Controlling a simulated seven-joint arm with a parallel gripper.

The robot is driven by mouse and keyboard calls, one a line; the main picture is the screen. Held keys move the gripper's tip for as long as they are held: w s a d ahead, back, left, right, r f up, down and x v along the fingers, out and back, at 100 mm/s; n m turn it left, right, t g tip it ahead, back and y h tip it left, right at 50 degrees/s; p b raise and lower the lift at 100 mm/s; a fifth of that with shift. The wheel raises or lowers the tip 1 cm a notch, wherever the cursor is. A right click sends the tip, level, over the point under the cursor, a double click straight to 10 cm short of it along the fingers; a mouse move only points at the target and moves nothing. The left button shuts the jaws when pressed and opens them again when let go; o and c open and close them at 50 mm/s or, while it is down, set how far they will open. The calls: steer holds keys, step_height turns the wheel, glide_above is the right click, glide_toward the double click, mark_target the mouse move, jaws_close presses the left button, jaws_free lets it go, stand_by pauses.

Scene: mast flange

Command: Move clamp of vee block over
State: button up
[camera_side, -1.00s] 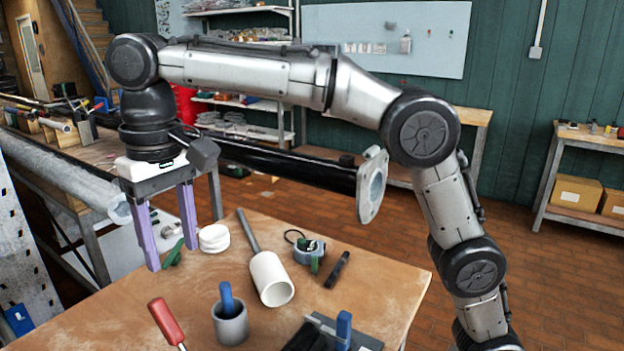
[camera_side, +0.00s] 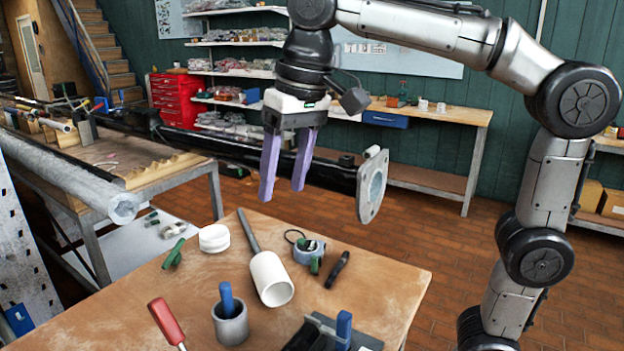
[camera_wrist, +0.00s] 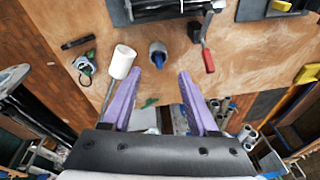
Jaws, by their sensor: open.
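My gripper (camera_side: 282,193) is open and empty, its purple fingers pointing down in the air above the bench's far edge. A small black piece (camera_side: 337,268) lies on the bench's right side and also shows in the wrist view (camera_wrist: 77,43). I cannot tell which is the vee block or its clamp.
A flanged black mast (camera_side: 335,176) runs behind.

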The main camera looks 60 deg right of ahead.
steer(key=shift+s+d+f, duration=0.25)
steer(key=shift+s+d, duration=0.4)
steer(key=shift+s, duration=0.1)
steer(key=shift+s+d+f, duration=0.2)
steer(key=shift+s+d, duration=0.45)
steer(key=shift+s, duration=0.05)
